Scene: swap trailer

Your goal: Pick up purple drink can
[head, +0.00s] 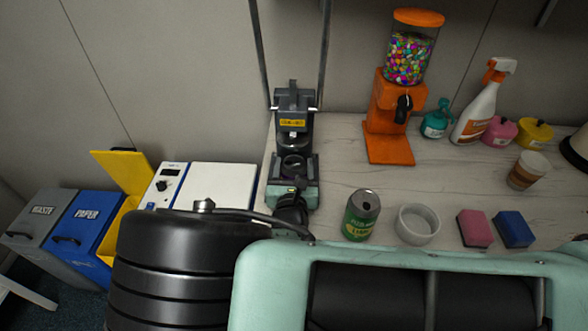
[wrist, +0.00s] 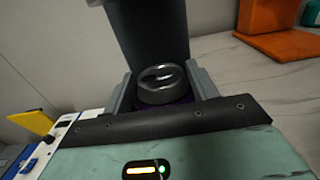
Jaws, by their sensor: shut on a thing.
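The purple drink can (wrist: 161,86) stands between the two grey fingers of my gripper (wrist: 160,92) in the wrist view. Its silver lid faces up, and only a thin purple band shows below it; my gripper's body hides the rest. The fingers are shut on its sides. In the head view my gripper (head: 295,172) is at the left end of the counter, in front of a dark machine with a yellow label (head: 293,122). The can is mostly hidden there.
On the white counter (head: 345,155) stand a green can (head: 361,216), a white bowl (head: 417,225), pink and blue sponges (head: 475,229), a paper cup (head: 528,171), an orange candy dispenser (head: 391,125) and a spray bottle (head: 481,103). Bins (head: 72,226) are at the left.

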